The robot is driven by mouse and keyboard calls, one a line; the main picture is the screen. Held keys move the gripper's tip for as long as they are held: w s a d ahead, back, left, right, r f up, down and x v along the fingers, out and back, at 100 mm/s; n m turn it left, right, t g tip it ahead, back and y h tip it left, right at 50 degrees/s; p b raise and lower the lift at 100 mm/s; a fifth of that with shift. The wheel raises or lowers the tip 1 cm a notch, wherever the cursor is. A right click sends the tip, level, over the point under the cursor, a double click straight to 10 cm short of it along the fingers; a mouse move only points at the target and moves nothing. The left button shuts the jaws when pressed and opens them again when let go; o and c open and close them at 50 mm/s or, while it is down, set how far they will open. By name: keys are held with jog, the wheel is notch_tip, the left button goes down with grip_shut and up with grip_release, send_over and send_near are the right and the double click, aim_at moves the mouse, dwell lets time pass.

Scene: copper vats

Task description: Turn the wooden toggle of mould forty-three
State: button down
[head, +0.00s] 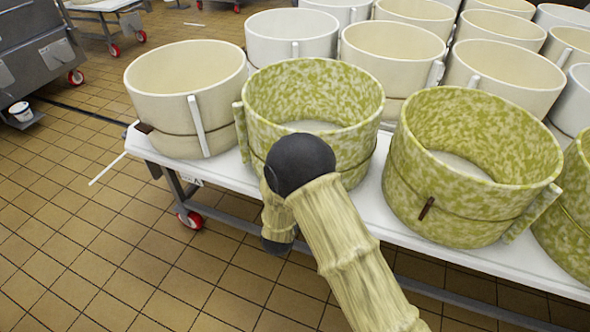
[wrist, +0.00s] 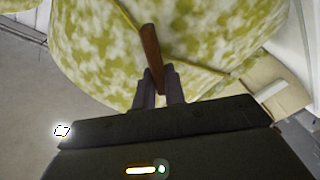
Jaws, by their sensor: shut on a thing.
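A green-and-cream mottled round mould (head: 262,118) stands on the white table behind my arm. In the wrist view the same kind of mottled wall (wrist: 95,50) fills the upper part. A brown wooden toggle (wrist: 150,48) lies against that wall, slightly tilted. My gripper (wrist: 159,88) is shut on the lower end of the toggle. My arm hides the gripper and this toggle in the head view. No number is readable on the mould.
A second mottled mould (head: 455,205) with its own brown toggle (head: 427,208) stands close to the right. A cream mould (head: 165,85) stands close to the left. More moulds crowd behind. The white table (head: 405,240) has red-wheeled casters; tiled floor (head: 100,250) is open in front.

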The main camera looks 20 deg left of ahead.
jog(key=shift+a+f+n+p, duration=0.1)
jog(key=shift+f+n+p, duration=0.1)
jog(key=shift+n+p, duration=0.9)
jog(key=shift+a+f+n+p, duration=0.15)
jog(key=shift+n+p, duration=0.25)
jog(key=shift+n, duration=1.3)
jog(key=shift+f+n+p, duration=0.25)
jog(key=shift+n+p, duration=0.5)
jog(key=shift+n, duration=0.65)
jog(key=c, duration=1.5)
grip_release()
jog(key=shift+o, duration=0.2)
jog(key=shift+s, duration=0.2)
jog(key=s+d+p, duration=0.1)
jog(key=s+d, duration=0.1)
jog(key=s, duration=1.5)
jog(key=shift+d, duration=0.15)
jog(key=shift+w, duration=0.1)
